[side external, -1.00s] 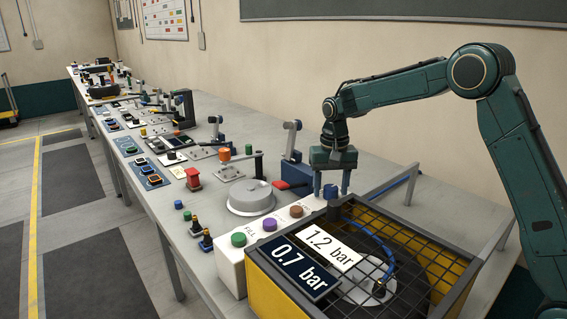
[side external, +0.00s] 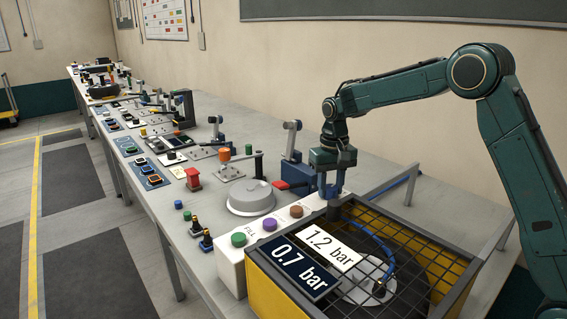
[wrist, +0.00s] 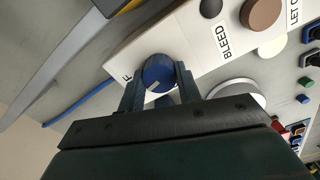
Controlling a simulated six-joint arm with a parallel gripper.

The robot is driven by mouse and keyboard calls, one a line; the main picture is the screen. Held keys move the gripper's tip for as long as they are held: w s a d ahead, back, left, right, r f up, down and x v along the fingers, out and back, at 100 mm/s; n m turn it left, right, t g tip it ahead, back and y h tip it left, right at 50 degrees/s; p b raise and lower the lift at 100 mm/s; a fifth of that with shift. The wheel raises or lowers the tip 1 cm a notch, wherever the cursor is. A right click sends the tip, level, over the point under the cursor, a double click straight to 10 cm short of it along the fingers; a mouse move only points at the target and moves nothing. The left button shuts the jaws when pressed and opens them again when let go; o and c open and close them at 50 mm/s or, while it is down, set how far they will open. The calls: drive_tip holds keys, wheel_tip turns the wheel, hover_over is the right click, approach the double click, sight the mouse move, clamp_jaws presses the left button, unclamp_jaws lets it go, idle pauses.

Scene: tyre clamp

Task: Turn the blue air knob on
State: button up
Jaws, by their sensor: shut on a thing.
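The blue air knob (wrist: 158,72) sits between the two fingers of my gripper (wrist: 158,80) in the wrist view, with a small pale mark on its face. The fingers press on it from both sides. It is on the white panel, beside a partly covered label of which a letter F shows. In the side view my gripper (side external: 332,192) points down at the far end of the white control box (side external: 232,272), behind the cage corner. The knob cannot be told apart from the fingers there.
The box carries green (side external: 239,240), purple (side external: 271,225) and brown (side external: 296,211) buttons. A yellow cage with a dark mesh top (side external: 425,262) stands in front, with signs reading 1.2 bar (side external: 333,247) and 0.7 bar (side external: 299,268). A grey round part (side external: 251,199) stands left.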

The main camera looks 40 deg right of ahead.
drive_tip(key=n, duration=0.4)
drive_tip(key=shift+n, duration=0.3)
drive_tip(key=n, duration=0.3)
drive_tip(key=shift+a+n, duration=0.1)
drive_tip(key=shift+n, duration=0.2)
drive_tip(key=n, duration=0.3)
drive_tip(key=shift+n, duration=2.2)
drive_tip(key=o, duration=1)
